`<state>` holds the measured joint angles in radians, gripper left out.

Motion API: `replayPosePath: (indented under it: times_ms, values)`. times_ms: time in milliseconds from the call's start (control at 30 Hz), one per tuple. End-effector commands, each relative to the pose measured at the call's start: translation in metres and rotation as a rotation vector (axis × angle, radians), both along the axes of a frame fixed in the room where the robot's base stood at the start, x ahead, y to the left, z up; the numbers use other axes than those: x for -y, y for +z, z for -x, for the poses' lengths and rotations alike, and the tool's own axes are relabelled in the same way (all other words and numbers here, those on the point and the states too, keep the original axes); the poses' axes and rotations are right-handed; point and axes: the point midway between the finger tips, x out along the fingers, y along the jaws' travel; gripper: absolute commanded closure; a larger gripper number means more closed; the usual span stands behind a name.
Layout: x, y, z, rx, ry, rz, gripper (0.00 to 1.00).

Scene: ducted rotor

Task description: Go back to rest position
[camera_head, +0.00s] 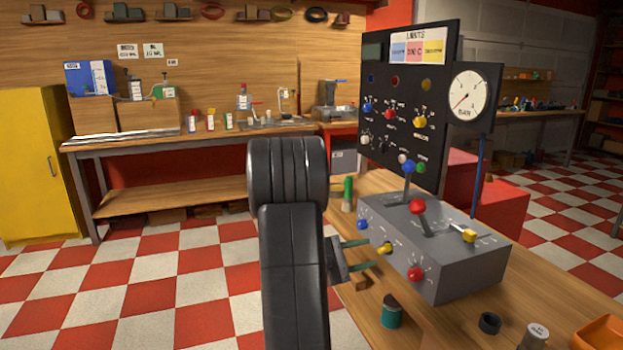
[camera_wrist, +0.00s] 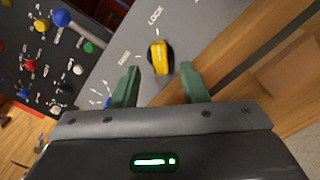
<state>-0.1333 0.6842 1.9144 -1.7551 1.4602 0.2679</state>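My gripper (camera_head: 362,254) reaches from my black arm toward the front face of the grey control box (camera_head: 440,240). In the wrist view its two green fingers (camera_wrist: 158,85) stand apart with nothing between them. The yellow lock knob (camera_wrist: 159,57) lies just beyond the fingertips, between their lines; it also shows in the head view (camera_head: 384,248). Whether a fingertip touches the knob cannot be told. The box also carries a blue knob (camera_head: 363,224), a red knob (camera_head: 416,273), and levers with blue, red and yellow tops.
The black panel (camera_head: 408,100) with knobs and a gauge (camera_head: 469,94) stands behind the box. A green cylinder (camera_head: 391,312), a black ring (camera_head: 489,323), a small jar (camera_head: 535,335) and an orange tray (camera_head: 600,334) sit on the wooden table. Checkered floor lies open at left.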

Motion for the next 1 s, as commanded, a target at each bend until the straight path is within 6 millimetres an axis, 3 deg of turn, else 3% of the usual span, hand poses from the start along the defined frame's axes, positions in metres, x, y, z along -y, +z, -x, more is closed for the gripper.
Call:
replayPosePath:
  times_ms: [200, 367, 833, 1000]
  values:
    - [0.029, 0.000, -0.010, 0.001, -0.004, 0.000, 0.60]
    - [0.039, 0.000, -0.014, 0.000, -0.001, 0.000, 0.60]
    - [0.037, 0.000, -0.013, -0.007, 0.001, 0.002, 0.60]
    - [0.024, 0.000, -0.010, 0.000, 0.004, 0.001, 0.60]
